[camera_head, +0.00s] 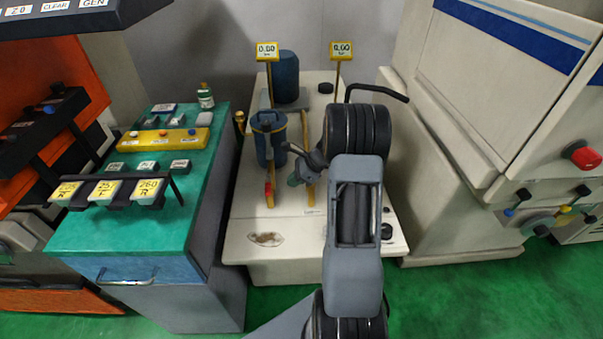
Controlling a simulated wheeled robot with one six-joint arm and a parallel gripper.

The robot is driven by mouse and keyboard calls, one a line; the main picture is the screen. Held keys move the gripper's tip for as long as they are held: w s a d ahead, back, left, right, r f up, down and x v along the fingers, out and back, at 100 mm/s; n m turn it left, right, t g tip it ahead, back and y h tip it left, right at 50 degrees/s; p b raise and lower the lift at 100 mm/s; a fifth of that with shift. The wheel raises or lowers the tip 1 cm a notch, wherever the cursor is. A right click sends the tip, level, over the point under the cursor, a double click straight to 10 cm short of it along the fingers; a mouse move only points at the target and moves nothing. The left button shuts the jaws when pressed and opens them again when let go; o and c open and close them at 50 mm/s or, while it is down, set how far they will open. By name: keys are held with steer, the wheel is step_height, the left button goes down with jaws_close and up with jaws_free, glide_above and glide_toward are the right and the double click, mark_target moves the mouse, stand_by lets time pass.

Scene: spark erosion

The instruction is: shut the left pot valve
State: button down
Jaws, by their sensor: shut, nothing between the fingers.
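A dark blue pot (264,150) stands at the left of the pale bench, left of my arm. A yellow bar (270,170) runs down its front, with a small red handle (268,188) low on it, apparently the left pot valve. How far the handle is turned is too small to tell. My gripper (287,147) is shut and empty, at the right side of this pot and above the red handle. Whether it touches the pot is unclear. A second yellow bar (309,188) stands to the right, partly covered by my wrist. My arm hides the bench further right.
Another blue pot (286,70) stands at the back. Two yellow-framed displays (267,52) (341,50) read 0.00. A green-topped cabinet (90,232) with weights stands left, a large white machine (480,100) right. The bench front (270,240) is mostly clear.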

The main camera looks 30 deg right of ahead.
mark_target(269, 186)
steer(key=shift+w+a+f, duration=0.4)
steer(key=shift+w+a, duration=0.05)
steer(key=shift+a, duration=0.35)
steer(key=shift+w+a+f, duration=0.4)
steer(key=shift+w+a, duration=0.05)
steer(key=shift+a, duration=0.3)
steer(key=shift+w+a+f, duration=0.4)
steer(key=shift+w+a, duration=0.05)
steer(key=shift+a, duration=0.35)
